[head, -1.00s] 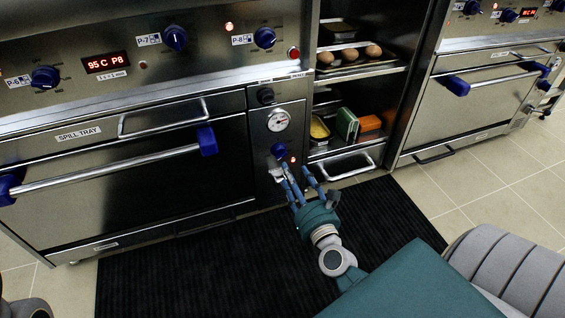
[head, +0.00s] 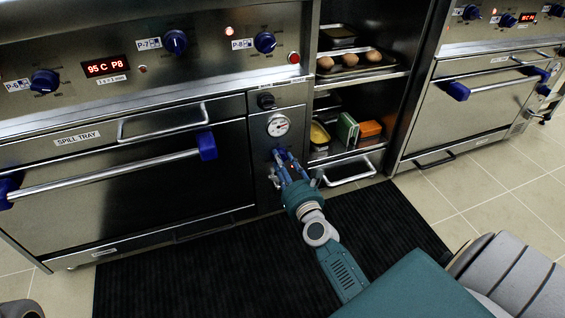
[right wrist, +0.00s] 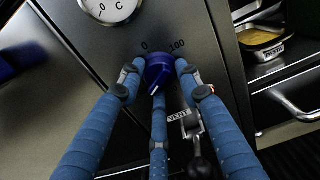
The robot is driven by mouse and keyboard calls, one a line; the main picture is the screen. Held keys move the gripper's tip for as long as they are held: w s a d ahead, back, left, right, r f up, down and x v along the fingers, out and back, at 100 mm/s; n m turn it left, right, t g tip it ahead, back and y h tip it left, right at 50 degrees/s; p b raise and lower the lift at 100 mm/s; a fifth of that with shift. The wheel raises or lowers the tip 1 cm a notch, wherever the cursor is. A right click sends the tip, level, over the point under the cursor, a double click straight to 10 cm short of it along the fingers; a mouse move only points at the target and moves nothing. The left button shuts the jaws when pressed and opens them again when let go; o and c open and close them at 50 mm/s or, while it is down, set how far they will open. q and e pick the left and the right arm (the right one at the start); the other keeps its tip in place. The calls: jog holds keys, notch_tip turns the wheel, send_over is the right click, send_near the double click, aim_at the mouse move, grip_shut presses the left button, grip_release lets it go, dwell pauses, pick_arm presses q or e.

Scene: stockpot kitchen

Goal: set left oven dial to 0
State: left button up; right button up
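The left oven dial (right wrist: 159,68) is a blue knob on the narrow steel panel, below a round gauge. Its panel shows the marks 0 and 100 above it, and its white pointer aims downward, slightly left. In the head view, the fingers largely cover the dial. My right gripper (right wrist: 159,72) has its fingers around the dial, one on each side and one from below. The fingertips look slightly apart from the knob, so it appears open. The right gripper (head: 282,158) also shows at the panel in the head view. My left gripper is not in view.
A metal lever (right wrist: 192,126) labelled VENT is just right of the dial. The round gauge (head: 278,125) sits above. The oven door handle (head: 110,174) is left, and an open shelf with trays and a drawer handle (head: 350,170) is right. A black mat (head: 180,270) covers the floor.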

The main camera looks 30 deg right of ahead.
jog(key=c, duration=0.5)
